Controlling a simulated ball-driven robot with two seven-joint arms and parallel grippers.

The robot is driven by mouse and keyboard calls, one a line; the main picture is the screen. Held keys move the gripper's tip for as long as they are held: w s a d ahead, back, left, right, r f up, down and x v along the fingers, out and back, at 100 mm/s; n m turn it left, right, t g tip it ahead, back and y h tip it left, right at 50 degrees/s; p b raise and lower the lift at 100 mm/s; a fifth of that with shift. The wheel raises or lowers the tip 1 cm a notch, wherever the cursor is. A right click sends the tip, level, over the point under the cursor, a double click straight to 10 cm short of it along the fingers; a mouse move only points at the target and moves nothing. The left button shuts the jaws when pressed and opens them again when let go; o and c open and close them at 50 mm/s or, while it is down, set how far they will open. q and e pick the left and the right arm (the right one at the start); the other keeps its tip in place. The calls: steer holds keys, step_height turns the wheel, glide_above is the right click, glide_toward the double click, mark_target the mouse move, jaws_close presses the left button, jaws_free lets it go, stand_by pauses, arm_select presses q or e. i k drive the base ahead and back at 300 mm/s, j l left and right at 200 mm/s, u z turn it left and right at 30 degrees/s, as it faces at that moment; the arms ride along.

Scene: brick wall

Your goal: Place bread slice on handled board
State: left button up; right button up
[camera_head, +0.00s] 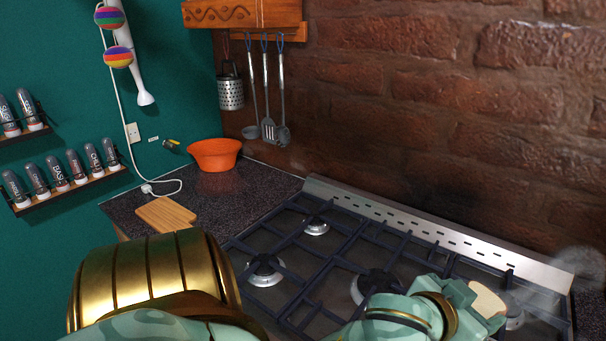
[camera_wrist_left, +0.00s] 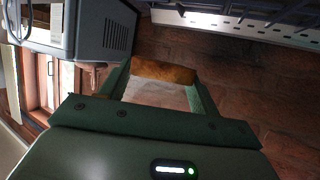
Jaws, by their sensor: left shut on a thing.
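The wooden board (camera_head: 166,215) lies flat on the dark counter at the left, beside the stove; its handle is hard to make out. My left gripper (camera_head: 478,300) is at the lower right, above the right part of the stove, far from the board. It is shut on the bread slice (camera_head: 488,299), whose pale face shows at the fingertips. In the left wrist view, the brown crust of the bread slice (camera_wrist_left: 163,72) spans between the two green fingers of the left gripper (camera_wrist_left: 162,85). My right gripper is not in view.
The gas stove (camera_head: 330,260) with raised dark grates lies between my left gripper and the board. An orange bowl (camera_head: 215,155) and a white cable (camera_head: 160,188) are behind the board. Utensils (camera_head: 267,125) hang on the brick wall. A grey appliance (camera_wrist_left: 105,35) shows in the wrist view.

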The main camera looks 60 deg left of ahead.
mark_target(165, 213)
steer(key=k+j+u, duration=0.25)
steer(key=j+u, duration=0.25)
steer(key=j, duration=0.2)
steer(key=k+j+u, duration=0.1)
steer(key=j+u, duration=0.45)
steer(key=j, duration=0.25)
